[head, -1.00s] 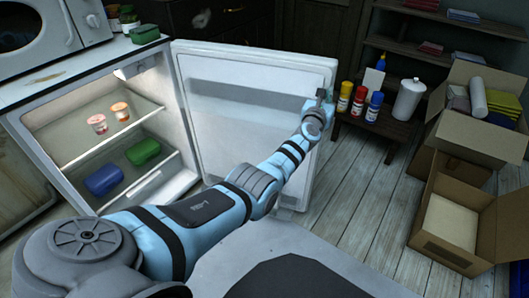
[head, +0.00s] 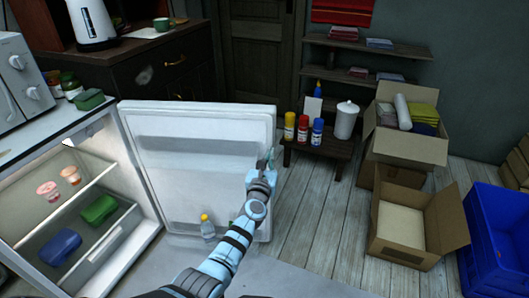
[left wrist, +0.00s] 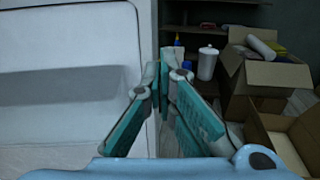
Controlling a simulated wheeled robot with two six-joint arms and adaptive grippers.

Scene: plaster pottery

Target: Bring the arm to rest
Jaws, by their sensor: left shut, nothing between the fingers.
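My left arm reaches forward from the bottom of the head view. Its gripper (head: 270,158) is by the outer edge of the open fridge door (head: 200,165). In the left wrist view the gripper (left wrist: 163,70) has its fingertips together with nothing between them. The door's inner face (left wrist: 70,90) fills the left of that view, and the fingers are just right of its edge. I cannot tell whether they touch the door. My right gripper is in neither view.
The fridge (head: 75,215) stands open at left with cups and containers on its shelves. A low bench (head: 325,148) with bottles and a white canister (head: 347,120) is beyond the gripper. Cardboard boxes (head: 405,235) and a blue crate (head: 495,240) stand at right. The floor between is clear.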

